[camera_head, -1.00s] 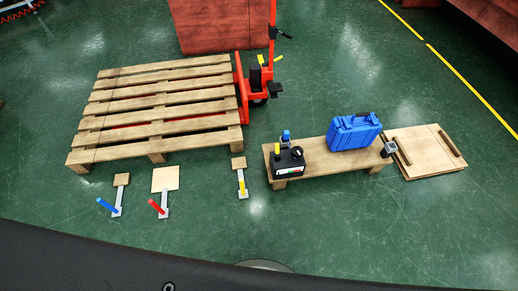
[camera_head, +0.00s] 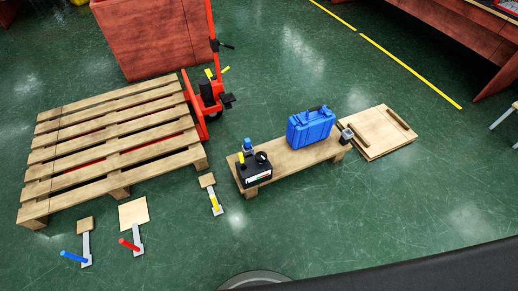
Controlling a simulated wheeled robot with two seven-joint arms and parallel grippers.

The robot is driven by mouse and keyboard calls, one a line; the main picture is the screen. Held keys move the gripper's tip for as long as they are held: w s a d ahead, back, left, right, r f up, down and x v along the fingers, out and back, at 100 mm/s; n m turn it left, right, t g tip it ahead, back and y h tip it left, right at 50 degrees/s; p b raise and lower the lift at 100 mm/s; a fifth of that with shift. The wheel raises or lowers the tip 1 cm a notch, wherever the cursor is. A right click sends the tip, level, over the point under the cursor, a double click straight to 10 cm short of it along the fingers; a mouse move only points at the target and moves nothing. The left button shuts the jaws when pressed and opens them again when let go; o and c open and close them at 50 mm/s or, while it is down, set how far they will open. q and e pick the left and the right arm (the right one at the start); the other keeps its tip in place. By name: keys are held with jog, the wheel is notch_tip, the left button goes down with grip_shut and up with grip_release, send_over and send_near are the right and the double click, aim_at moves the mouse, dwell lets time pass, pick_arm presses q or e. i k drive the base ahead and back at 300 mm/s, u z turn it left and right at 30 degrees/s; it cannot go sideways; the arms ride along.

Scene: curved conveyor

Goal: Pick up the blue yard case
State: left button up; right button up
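The blue yard case (camera_head: 311,129) stands upright on a low wooden bench (camera_head: 285,163), toward its right end, with its handle on top. A black box with a yellow part (camera_head: 254,171) and a small blue-topped item (camera_head: 248,146) are at the bench's left end. A small dark cube-like item (camera_head: 346,136) is at the right end, close to the case. Neither of my grippers shows in the head view.
A wooden pallet (camera_head: 110,141) with a red pallet jack (camera_head: 207,92) lies at left. Tools with blue, red and yellow handles lie on the floor before it. Wooden boards (camera_head: 378,133) lie right of the bench. Green floor is clear in front of the bench.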

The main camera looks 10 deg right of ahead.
aim_at(313, 125)
jog(key=z, duration=2.1)
jog(key=i, duration=1.85)
jog(key=u, duration=0.75)
jog(key=i, duration=0.75)
jog(key=u, duration=0.7)
